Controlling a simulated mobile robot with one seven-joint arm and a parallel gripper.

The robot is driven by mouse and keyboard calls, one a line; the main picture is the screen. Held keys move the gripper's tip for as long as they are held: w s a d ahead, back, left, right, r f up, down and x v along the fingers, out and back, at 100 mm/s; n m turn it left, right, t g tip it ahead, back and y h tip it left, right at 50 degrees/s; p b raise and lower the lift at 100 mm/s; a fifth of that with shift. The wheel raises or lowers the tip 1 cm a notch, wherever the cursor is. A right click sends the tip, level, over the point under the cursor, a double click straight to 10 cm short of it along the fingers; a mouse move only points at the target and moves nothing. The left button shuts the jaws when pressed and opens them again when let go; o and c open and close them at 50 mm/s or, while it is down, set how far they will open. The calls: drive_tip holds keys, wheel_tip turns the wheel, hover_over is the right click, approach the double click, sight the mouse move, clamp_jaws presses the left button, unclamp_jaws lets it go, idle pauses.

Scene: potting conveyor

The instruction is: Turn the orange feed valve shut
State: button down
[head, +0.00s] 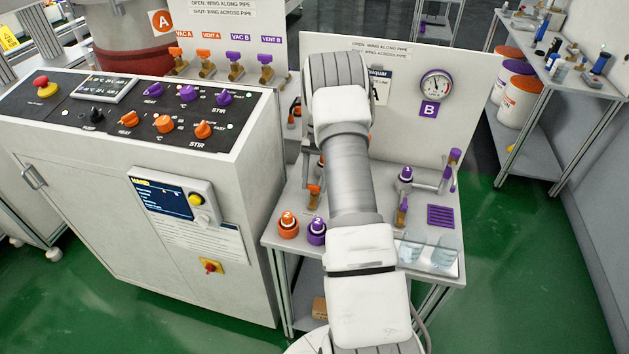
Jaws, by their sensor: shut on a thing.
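My own arm rises through the middle of the head view and bends at the top. An orange-winged valve (314,194) with a brass body stands on the bench just left of my arm. Another bit of orange (320,163) shows at the arm's left edge, mostly covered. No readable label tells which orange valve is the feed valve. The panel text says open is wing along pipe, shut is wing across pipe.
Orange (288,226) and purple (316,231) capped items stand at the bench's front left. Glass beakers (445,251) stand front right. A purple valve (402,212), gauge B (436,86) and the upright panel (400,130) lie close by. The control cabinet (150,220) blocks the left.

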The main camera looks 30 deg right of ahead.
drive_tip(key=shift+c, duration=1.5)
unclamp_jaws()
drive_tip(key=p+v, duration=0.1)
drive_tip(key=v, duration=1.6)
drive_tip(key=shift+r, duration=0.2)
